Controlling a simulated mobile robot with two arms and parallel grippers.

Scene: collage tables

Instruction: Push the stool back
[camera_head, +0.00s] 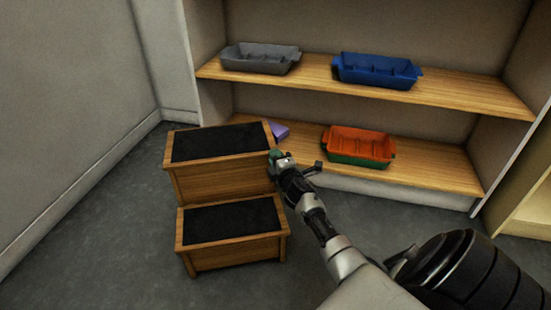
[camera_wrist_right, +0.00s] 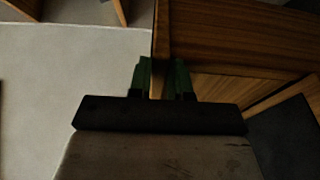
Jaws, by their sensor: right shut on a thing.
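The stool (camera_head: 225,182) is a two-step wooden step stool with black tread pads. In the head view it stands upright on the floor, left of centre, in front of the shelf's left end. My right gripper (camera_head: 278,157) is at the right edge of the stool's upper step. In the right wrist view, the green fingers of my right gripper (camera_wrist_right: 162,78) are shut on the edge of the stool's wooden side (camera_wrist_right: 225,45). The exact contact is partly hidden by the fingers. My left gripper is not in view.
A wooden shelf unit (camera_head: 420,168) stands behind the stool. It holds a grey bin (camera_head: 260,58), a blue bin (camera_head: 377,70), an orange and green bin (camera_head: 358,146) and a purple item (camera_head: 279,130). Grey floor (camera_head: 110,230) is clear left of the stool, up to the wall.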

